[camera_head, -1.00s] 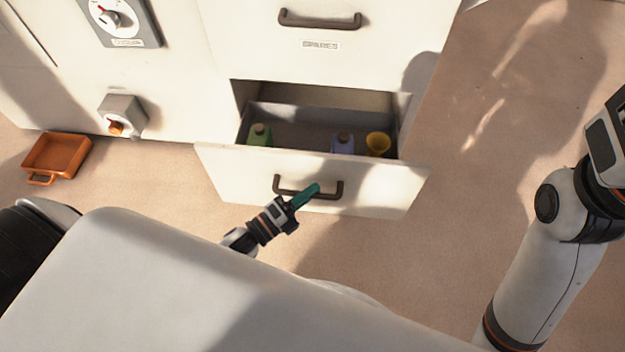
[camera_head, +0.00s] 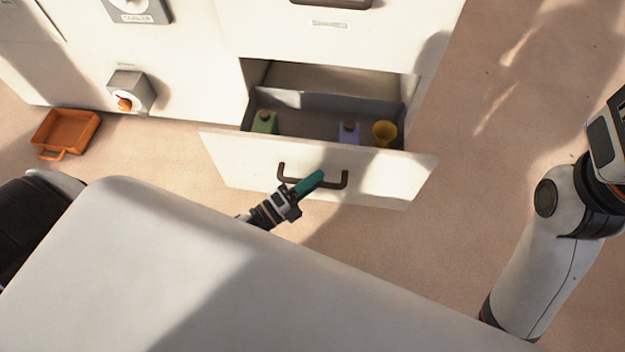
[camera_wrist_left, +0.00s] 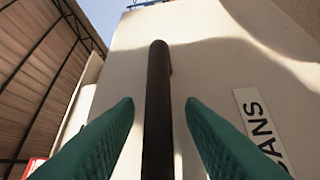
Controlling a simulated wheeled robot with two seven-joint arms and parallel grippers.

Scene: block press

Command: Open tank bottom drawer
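The white bottom drawer (camera_head: 225,158) stands pulled out of the cabinet, its grey inside showing. Its dark bar handle (camera_head: 340,182) is on the front panel and also shows upright in the left wrist view (camera_wrist_left: 158,100). My left gripper (camera_head: 312,182) is at the handle, its green fingers on either side of the bar. In the left wrist view the left gripper (camera_wrist_left: 160,115) is open, with a gap between each finger and the bar. A label reading "CANS" (camera_wrist_left: 262,130) is beside it. My right arm shows at the right, but its gripper is out of view.
The drawer holds a green bottle (camera_head: 264,122), a purple bottle (camera_head: 349,132) and a yellow cup (camera_head: 384,133). A closed drawer (camera_head: 300,45) is above. An orange tray (camera_head: 68,132) lies on the floor at left. Floor right of the drawer is clear.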

